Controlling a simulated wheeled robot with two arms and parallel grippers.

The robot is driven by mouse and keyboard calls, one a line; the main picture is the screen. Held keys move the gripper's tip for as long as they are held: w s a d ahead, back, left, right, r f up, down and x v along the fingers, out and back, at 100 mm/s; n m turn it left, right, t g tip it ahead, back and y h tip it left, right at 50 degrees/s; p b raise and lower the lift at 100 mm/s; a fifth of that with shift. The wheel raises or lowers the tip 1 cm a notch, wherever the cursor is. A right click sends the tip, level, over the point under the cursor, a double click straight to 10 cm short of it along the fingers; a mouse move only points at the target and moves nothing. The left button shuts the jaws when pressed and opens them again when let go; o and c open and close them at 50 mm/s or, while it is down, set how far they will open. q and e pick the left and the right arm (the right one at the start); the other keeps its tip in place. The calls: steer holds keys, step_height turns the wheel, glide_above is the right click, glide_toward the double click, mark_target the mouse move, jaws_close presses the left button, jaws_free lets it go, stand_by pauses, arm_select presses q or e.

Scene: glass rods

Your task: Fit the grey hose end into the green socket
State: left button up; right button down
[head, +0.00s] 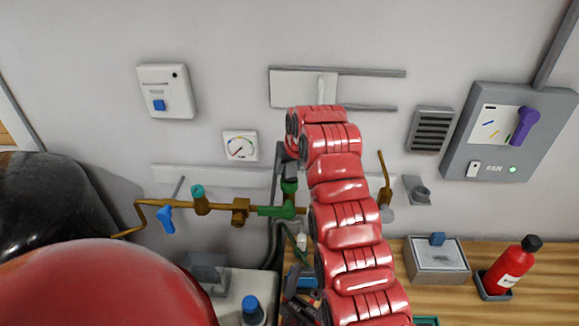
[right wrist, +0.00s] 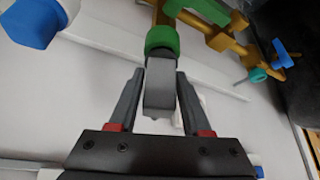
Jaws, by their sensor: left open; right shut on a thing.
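The grey hose end (right wrist: 159,88) is between the fingers of my right gripper (right wrist: 160,80) in the right wrist view, and the gripper is shut on it. Its far end meets the lower rim of the green socket (right wrist: 162,42); I cannot tell whether it is inside or only against it. In the head view the green socket (head: 289,187) stands up from the brass pipe, just below my right gripper (head: 289,172), which hides the hose end there.
The brass pipe (head: 222,208) runs along the wall with a blue handle (head: 165,218) and a teal cap (head: 198,192). A gauge (head: 240,146) is above it. A grey box (head: 437,262) and a red bottle (head: 508,268) stand on the wooden bench at right.

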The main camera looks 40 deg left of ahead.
steer(key=shift+f+b, duration=0.35)
steer(key=shift+f, duration=0.15)
steer(key=c, duration=0.6)
jaws_free()
